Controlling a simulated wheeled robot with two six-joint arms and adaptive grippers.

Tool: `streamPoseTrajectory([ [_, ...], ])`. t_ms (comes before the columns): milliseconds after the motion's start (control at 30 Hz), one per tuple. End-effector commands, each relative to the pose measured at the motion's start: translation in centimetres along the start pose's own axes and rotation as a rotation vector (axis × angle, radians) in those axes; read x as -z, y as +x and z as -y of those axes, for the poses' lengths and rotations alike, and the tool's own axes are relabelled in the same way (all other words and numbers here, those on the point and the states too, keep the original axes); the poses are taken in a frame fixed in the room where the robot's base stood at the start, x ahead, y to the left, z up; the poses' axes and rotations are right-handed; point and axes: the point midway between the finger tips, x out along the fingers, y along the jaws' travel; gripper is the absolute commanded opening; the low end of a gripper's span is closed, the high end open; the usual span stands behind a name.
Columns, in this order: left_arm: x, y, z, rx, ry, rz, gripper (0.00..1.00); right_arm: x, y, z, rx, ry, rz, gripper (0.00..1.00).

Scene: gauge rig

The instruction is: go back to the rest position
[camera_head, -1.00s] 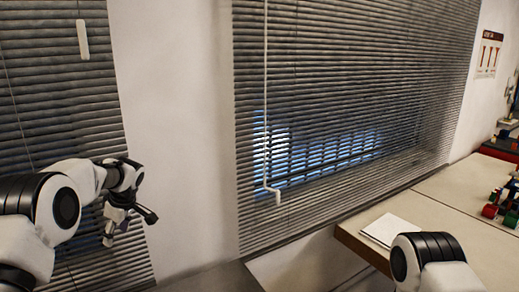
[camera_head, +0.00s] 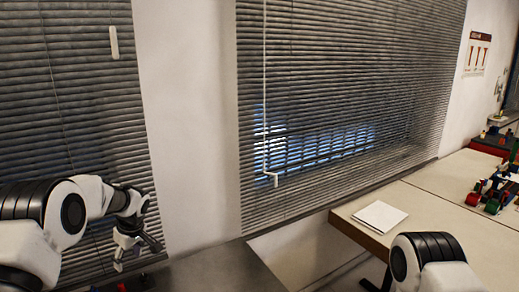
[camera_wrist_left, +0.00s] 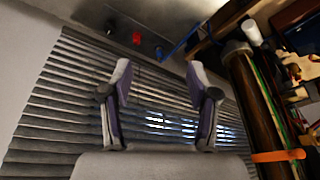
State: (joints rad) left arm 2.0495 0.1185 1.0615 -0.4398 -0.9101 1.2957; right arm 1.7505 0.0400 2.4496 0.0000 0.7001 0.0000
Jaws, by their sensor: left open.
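My left gripper (camera_head: 137,256) hangs below my left wrist at the lower left of the head view, in front of the left window blind. Its fingers are apart, with nothing between them. In the left wrist view, the two purple-and-grey fingers of my left gripper (camera_wrist_left: 158,75) stand open with a wide empty gap. Slats of a blind show behind them. Of my right arm, only a white and black link shows at the lower right of the head view. My right gripper is out of view.
A large window blind (camera_head: 340,80) covers the back wall. A table (camera_head: 430,235) at the right holds a white pad (camera_head: 379,217) and colored toy pieces (camera_head: 490,192). A dark grey surface (camera_head: 215,272) lies at the bottom. A printed sheet (camera_head: 477,53) hangs on the right wall.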

Motion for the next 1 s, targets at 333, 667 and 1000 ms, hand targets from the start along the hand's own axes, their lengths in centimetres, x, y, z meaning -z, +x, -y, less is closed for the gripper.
streamPoseTrajectory([
  [333,-11.3,10.1,4.0,-0.067,0.336,0.151,0.6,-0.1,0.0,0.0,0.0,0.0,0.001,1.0],
  [667,-29.0,17.7,20.1,-0.202,0.779,0.296,0.6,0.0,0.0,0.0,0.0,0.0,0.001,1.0],
  [1000,-35.7,15.3,34.9,-0.211,1.105,0.261,0.6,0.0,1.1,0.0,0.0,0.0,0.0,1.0],
])
